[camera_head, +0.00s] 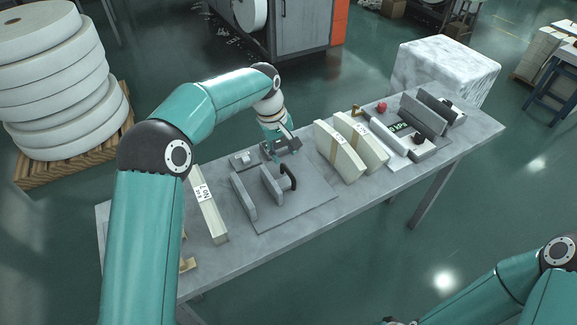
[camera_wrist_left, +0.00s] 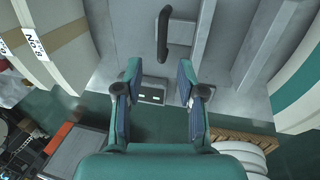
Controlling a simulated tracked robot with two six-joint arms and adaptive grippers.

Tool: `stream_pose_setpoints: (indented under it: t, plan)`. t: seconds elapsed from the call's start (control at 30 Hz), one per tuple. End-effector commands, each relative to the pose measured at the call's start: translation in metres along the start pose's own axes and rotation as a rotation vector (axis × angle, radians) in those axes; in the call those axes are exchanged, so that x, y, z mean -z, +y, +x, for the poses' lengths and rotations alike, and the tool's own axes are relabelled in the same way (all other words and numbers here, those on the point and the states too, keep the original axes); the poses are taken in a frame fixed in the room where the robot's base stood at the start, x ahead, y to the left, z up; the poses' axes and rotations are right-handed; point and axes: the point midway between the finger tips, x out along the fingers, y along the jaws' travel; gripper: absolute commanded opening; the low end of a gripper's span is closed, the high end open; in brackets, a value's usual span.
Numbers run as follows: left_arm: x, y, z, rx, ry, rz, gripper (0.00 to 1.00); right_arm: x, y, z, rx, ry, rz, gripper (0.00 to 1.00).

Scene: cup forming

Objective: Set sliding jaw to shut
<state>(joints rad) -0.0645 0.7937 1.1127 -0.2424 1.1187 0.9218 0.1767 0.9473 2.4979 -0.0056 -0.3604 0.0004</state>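The fixture has a flat grey plate (camera_head: 300,210) on the table, with two upright grey jaws. The jaw with the black handle (camera_head: 291,178), which looks like the sliding jaw (camera_head: 271,186), stands apart from the other jaw (camera_head: 243,197), with a clear gap between them. In the left wrist view the handle (camera_wrist_left: 163,36) is ahead of the fingers, and the sliding jaw (camera_wrist_left: 195,45) is right of it. My left gripper (camera_head: 281,151) is open and empty beyond the handle; its spread fingers also show in the wrist view (camera_wrist_left: 156,88). My right gripper is mostly cut off at the bottom edge.
Curved stacks of paper blanks (camera_head: 340,148) stand right of the fixture, and a long pale stack (camera_head: 209,215) stands left. A small grey box (camera_wrist_left: 151,90) shows between the left fingers. A second device (camera_head: 425,115) is at the table's right end.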

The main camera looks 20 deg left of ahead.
Motion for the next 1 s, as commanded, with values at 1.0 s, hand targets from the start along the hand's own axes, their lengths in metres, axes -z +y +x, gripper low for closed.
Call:
stream_pose_setpoints:
  t: [1.0]
  plan:
    - [0.002, -0.002, 0.074, 0.000, 0.000, -0.004, 0.07, 0.000, -0.004, -0.011, 0.000, -0.001, 0.000, 0.40]
